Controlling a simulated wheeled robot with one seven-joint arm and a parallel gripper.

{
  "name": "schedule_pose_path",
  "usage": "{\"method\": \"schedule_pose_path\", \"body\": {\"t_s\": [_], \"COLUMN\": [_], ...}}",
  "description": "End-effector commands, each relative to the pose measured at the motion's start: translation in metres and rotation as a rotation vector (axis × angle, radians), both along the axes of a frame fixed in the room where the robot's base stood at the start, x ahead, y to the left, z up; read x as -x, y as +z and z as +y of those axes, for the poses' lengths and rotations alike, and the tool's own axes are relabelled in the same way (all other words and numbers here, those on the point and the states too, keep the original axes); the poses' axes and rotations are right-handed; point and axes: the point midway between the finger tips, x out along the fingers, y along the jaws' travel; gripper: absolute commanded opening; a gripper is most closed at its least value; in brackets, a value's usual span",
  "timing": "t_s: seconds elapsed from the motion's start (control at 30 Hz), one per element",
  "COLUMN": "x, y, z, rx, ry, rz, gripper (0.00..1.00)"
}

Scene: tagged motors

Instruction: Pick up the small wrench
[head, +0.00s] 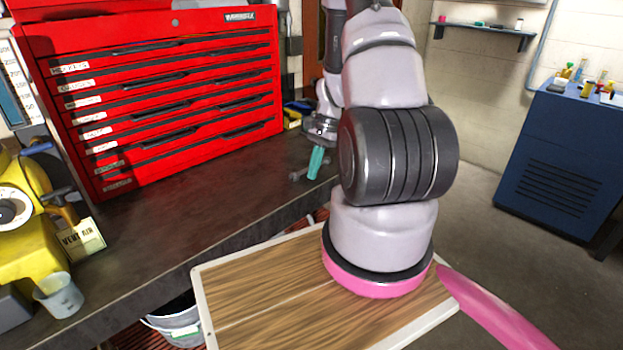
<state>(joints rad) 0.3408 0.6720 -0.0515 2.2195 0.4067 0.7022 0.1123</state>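My gripper (316,164), with teal fingers, points down at the right end of the dark workbench, beyond my arm. The fingers look close together, but at this size and angle I cannot tell whether they are open or shut. A small grey metal piece (297,174), probably the small wrench, shows just left of the fingertips on the bench top. Part of it may be hidden behind the fingers. I cannot tell whether the fingers touch it.
A red tool chest (170,95) stands on the workbench (190,205) left of my gripper. A yellow machine (30,215) and a grey cup (59,295) are at the far left. A blue cabinet (560,150) stands at right. The bench middle is clear.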

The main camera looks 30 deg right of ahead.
Motion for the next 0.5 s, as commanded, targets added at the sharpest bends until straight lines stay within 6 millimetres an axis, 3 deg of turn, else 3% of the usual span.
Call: {"method": "schedule_pose_path", "body": {"t_s": [0.03,0.17,0.5], "x": [0.0000,0.0000,-0.0002], "y": [0.0000,0.0000,0.0011], "z": [0.0000,0.0000,-0.0003], "rx": [0.000,0.000,0.000], "ry": [0.000,0.000,0.000], "rz": [0.000,0.000,0.000], "gripper": [0.01,0.51,0.52]}}
